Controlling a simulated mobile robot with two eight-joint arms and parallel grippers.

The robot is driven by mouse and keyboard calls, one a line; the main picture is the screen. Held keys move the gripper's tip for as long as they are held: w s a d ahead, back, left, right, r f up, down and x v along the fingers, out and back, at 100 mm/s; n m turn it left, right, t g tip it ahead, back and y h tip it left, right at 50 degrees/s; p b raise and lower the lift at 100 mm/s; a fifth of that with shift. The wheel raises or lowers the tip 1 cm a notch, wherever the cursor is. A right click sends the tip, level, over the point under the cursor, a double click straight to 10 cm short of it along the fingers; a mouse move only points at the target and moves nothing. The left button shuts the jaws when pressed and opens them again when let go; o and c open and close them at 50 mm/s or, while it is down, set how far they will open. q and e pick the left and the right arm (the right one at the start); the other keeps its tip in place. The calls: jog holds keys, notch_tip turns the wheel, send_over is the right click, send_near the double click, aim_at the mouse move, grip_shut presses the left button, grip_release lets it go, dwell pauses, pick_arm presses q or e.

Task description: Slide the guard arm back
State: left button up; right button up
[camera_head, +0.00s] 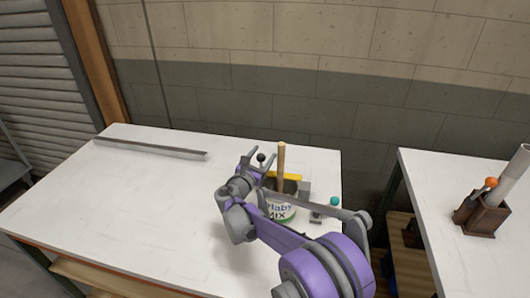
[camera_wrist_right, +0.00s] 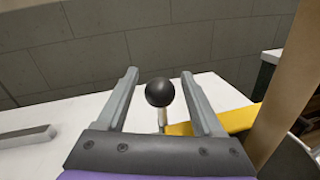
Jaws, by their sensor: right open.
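The guard arm seems to be the yellow bar (camera_head: 291,177) with a black ball knob (camera_head: 261,157) on a short pale post at its left end. In the right wrist view the knob (camera_wrist_right: 160,92) shows between my fingers and the yellow bar (camera_wrist_right: 235,120) runs off to the right. My right gripper (camera_head: 257,158) is open, with its fingers on either side of the knob; a gap shows on each side. My left gripper is out of view.
A teal ball (camera_head: 335,200) sits to the right. A grey metal strip (camera_head: 150,147) lies at the back left. The left tabletop is clear. A brown holder (camera_head: 484,214) stands on the right table.

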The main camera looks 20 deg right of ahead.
jog(key=shift+x, duration=0.9)
grip_shut()
dwell(0.8)
